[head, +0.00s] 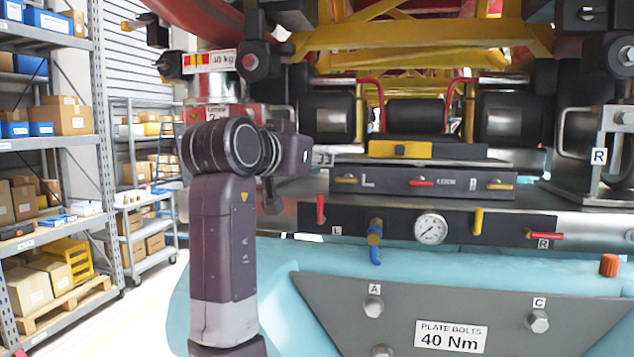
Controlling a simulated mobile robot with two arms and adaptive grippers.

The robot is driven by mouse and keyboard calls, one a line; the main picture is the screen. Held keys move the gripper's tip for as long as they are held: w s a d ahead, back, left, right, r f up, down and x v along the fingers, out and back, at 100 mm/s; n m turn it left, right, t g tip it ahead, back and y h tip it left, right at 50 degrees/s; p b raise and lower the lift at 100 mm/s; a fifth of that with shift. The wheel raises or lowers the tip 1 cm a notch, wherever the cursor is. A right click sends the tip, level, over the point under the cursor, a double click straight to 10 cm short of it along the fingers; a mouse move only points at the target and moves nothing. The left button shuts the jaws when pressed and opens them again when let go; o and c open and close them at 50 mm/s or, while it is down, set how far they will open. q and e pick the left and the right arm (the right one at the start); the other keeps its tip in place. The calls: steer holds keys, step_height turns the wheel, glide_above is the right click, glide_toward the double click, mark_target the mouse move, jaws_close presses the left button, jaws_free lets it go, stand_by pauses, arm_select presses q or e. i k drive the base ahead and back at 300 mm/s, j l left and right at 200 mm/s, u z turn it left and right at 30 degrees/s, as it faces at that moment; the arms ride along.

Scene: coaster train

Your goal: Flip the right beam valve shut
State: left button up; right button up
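A long dark beam panel (395,218) runs across the middle, marked L and R. Near its R label is a red-handled valve (545,236), its handle lying level. Near its L label is another red handle (320,208), standing upright. A yellow lever (479,220) stands upright between the gauge and the R end. My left arm rises from below, left of the panel. Its dark end part, seemingly the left gripper (270,195), is left of the L handle, far from the R valve; its fingers are not clear. My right gripper is out of view.
A round gauge (430,229) and a blue-handled fitting (375,240) sit on the panel. A smaller block (440,183) above carries yellow and red levers. A grey bolted plate (450,300) is below. Shelves (60,140) stand at the left.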

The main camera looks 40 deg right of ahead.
mark_target(527, 232)
steer(key=k+j, duration=0.1)
steer(key=j, duration=0.2)
steer(key=k+j, duration=0.15)
steer(key=j, duration=0.2)
steer(key=k+j, duration=0.1)
steer(key=j, duration=0.2)
steer(key=k+j, duration=0.15)
steer(key=j, duration=0.2)
